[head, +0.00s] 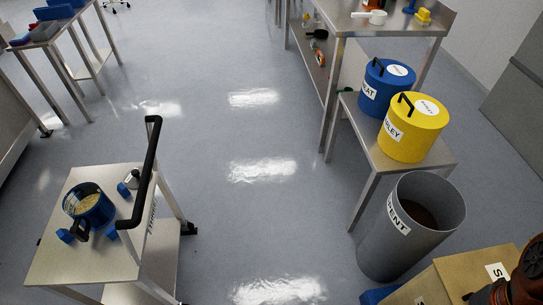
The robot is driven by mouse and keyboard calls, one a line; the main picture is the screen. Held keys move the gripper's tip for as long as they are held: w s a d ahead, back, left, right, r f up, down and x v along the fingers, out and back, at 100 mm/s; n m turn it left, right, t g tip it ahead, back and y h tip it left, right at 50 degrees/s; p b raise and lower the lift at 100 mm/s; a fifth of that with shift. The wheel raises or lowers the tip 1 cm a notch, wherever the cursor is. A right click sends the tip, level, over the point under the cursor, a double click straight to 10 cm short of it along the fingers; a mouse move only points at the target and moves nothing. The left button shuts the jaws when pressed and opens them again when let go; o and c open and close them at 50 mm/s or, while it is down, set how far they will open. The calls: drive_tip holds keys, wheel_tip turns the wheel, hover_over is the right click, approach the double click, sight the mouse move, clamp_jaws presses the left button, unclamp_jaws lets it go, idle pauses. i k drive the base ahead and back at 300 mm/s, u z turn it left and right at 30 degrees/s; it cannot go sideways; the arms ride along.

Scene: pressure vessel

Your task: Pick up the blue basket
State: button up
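A round blue container (90,207) with pale grain inside and a dark handle stands on the cart at the lower left. It is the most basket-like blue thing in view, but I cannot tell for certain that it is the blue basket. Small blue blocks (66,236) lie beside it. Blue bins (54,13) also sit on the far table at the upper left.
The cart (110,262) has a black push handle (145,175) on its right. On the right stand a blue drum (386,86), a yellow drum (413,131) and an open grey bin (408,226). A cardboard box (450,277) is at the lower right. The middle floor is clear.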

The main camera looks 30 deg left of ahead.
sight(90, 209)
drive_tip(key=u, duration=2.95)
